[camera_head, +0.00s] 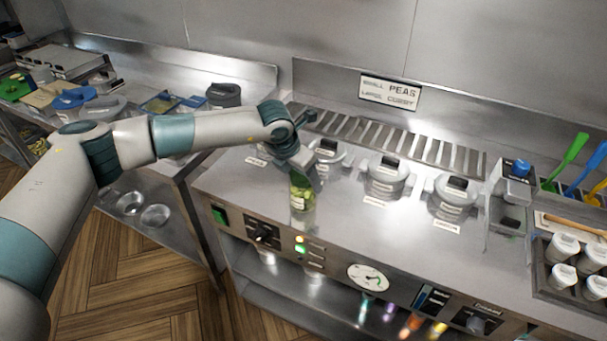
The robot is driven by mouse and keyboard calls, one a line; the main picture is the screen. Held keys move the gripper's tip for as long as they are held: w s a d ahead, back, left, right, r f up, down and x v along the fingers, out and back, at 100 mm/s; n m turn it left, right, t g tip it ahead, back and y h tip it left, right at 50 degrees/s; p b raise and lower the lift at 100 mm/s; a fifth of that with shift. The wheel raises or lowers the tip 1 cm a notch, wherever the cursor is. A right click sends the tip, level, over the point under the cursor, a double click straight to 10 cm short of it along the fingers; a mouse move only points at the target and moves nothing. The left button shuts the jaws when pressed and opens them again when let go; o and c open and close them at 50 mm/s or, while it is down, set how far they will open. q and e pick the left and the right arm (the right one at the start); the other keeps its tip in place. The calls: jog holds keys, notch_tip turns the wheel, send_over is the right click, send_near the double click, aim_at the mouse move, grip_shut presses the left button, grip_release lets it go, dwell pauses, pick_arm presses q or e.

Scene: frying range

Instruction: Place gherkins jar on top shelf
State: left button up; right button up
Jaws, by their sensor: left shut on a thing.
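The gherkins jar (303,196) is a clear jar with green contents, at the left part of the steel range top near its front edge. My left gripper (303,176) comes down from above and is shut on the jar's upper part, hiding its lid. The jar looks upright. I cannot tell whether its base touches the surface. A lower shelf (285,297) shows under the range. I cannot tell which shelf is the top shelf. My right gripper is not in view.
Several lidded steel pots (387,178) sit in the range top behind and right of the jar. A slatted vent (395,143) and a peas sign (390,91) are at the back. Cups in a tray (540,272) stand at right. A side counter (150,128) holds containers at left.

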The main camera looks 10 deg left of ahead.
pick_arm(q)
jog(key=o, duration=2)
jog(key=shift+f, duration=0.1)
jog(key=shift+r, duration=0.25)
jog(key=b+v, duration=0.4)
jog(key=v, duration=0.7)
jog(key=shift+s+r, duration=0.15)
jog(key=shift+r, duration=0.25)
jog(key=shift+o, duration=0.4)
